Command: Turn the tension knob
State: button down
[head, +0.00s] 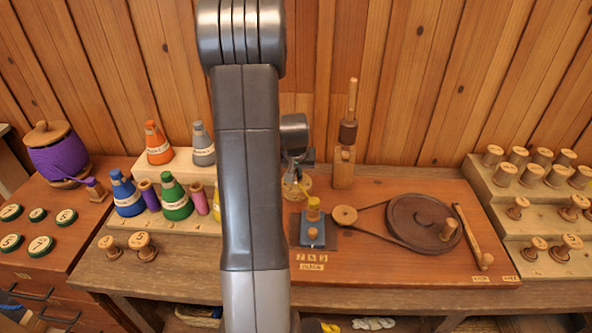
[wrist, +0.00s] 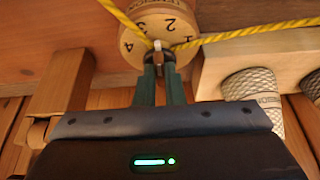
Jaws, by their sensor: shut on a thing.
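The tension knob (wrist: 150,26) is a round pale wooden dial marked with numbers, 2, 3 and 4 among them, at the top of the wrist view. A small pale tab with a dark tip stands at its near edge. My gripper (wrist: 160,62) has its two dark green fingers closed on this tab. Yellow yarn runs to both sides of the knob, close to the fingertips. In the head view the knob (head: 296,188) shows only partly beside my arm, with my gripper at it. The dial's far edge is cut off in the wrist view.
A flywheel (head: 425,222) with a belt and a blue block (head: 312,231) with a yellow spool stand on the red-brown board. A wooden post (head: 344,165) rises close to the knob. Colored cones (head: 175,198) stand left, stepped spool racks (head: 535,200) right.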

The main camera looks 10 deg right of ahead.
jog(key=shift+d+f+n+y, duration=0.15)
jog(key=shift+n+y, duration=0.35)
jog(key=shift+n, duration=0.8)
jog(key=n+b, duration=0.1)
jog(key=b, duration=0.1)
jog(key=n+y+b, duration=0.1)
jog(key=n+b, duration=0.1)
jog(key=n+y+b, duration=0.1)
jog(key=shift+w+d+f+n+b, duration=0.1)
jog(key=shift+d+f+n+b, duration=0.05)
jog(key=shift+d+n+b, duration=0.2)
jog(key=n+y+b, duration=0.1)
jog(key=n+b, duration=0.1)
jog(key=n, duration=0.2)
jog(key=shift+d+g+b, duration=0.1)
jog(key=shift+g+b, duration=0.25)
jog(key=shift+g, duration=0.05)
jog(key=shift+w+d+r+n+g+y+b, duration=0.15)
jog(key=shift+n+g+y+b, duration=0.2)
jog(key=shift+n, duration=0.65)
jog(key=shift+w+a+r+n+g+y+b, duration=0.1)
jog(key=shift+n+g+y+b, duration=0.2)
jog(key=shift+n, duration=0.65)
jog(key=c, duration=1.5)
grip_release()
